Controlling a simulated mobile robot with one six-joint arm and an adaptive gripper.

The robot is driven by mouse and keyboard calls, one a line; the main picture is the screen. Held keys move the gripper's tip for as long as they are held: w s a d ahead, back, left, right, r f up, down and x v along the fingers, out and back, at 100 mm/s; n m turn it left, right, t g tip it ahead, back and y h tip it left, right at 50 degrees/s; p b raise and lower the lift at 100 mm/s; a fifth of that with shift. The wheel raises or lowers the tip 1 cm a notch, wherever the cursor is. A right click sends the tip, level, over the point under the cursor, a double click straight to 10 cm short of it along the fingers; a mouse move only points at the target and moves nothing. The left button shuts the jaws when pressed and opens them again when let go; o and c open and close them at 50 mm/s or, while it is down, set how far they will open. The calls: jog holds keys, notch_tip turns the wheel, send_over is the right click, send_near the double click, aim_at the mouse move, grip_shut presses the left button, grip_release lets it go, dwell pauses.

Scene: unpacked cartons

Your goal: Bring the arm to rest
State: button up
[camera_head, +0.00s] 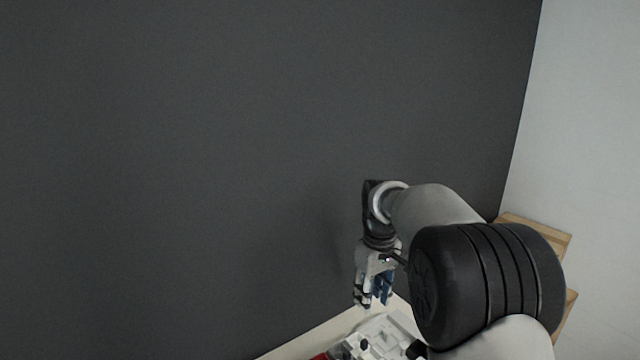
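My gripper (372,303) hangs at the end of my arm, right of the picture's middle, with its fingers pointing down. It is above or beside a pale table, close to a dark wall. The fingers are small and partly overlap in this view. Something blue shows between or behind them; I cannot tell whether it is part of the gripper or a held thing. My arm covers much of the lower right.
A pale table (303,345) edges in at the bottom. On it are a white object with raised blocks (385,335) and a bit of something red (320,356). A dark grey wall (200,150) fills the left. Wooden surfaces (540,232) show behind my arm at right.

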jog(key=s+r+m+t, duration=0.1)
jog(key=s+r+m, duration=0.1)
jog(key=s+r, duration=0.55)
jog(key=s+r+m+t, duration=0.1)
jog(key=s+r, duration=0.3)
jog(key=s, duration=0.7)
jog(key=s+f+m+t, duration=0.1)
jog(key=s+f, duration=0.1)
jog(key=s, duration=0.6)
jog(key=s+d+f+m+t, duration=0.1)
jog(key=s+f, duration=0.1)
jog(key=s, duration=0.7)
jog(key=shift+s+f+m+b, duration=0.25)
jog(key=shift+f+m+b, duration=0.05)
jog(key=shift+f+m, duration=0.1)
